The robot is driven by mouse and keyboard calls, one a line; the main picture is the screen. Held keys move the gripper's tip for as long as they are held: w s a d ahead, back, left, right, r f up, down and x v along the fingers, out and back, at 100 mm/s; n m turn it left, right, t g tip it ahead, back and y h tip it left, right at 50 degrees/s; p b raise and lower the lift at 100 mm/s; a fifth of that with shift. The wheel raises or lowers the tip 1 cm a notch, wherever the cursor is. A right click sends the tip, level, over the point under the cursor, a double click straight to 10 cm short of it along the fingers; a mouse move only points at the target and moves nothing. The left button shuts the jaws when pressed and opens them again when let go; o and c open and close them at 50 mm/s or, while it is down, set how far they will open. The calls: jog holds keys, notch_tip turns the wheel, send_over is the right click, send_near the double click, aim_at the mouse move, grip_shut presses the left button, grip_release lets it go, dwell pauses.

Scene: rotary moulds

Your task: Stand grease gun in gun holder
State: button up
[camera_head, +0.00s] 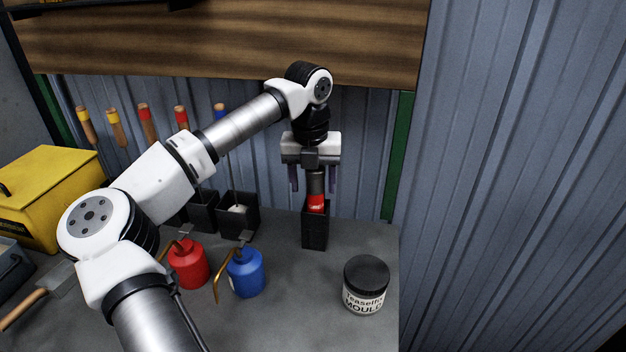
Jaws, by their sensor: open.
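The grease gun (316,203) stands upright in the tall black gun holder (315,233) near the back right of the bench. Its red band shows just above the holder's rim, and a dark grey body rises above that. My gripper (312,182) points down right over it. The two fingers are apart, one on each side of the gun's upper part, with a gap visible to the left finger. The gun's top end is hidden by the gripper body. How deep the gun sits is hidden by the holder wall.
A red oil can (188,264), a blue oil can (246,273) and a dark-lidded jar (365,285) stand on the grey bench (310,310). Black bins (238,216) sit left of the holder. A yellow toolbox (50,195) is at left. The bench front is clear.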

notch_tip(320, 180, up, 14)
jog(key=b, duration=0.2)
jog(key=shift+s+a+b, duration=0.3)
jog(key=shift+b, duration=0.05)
jog(key=shift+f, duration=0.15)
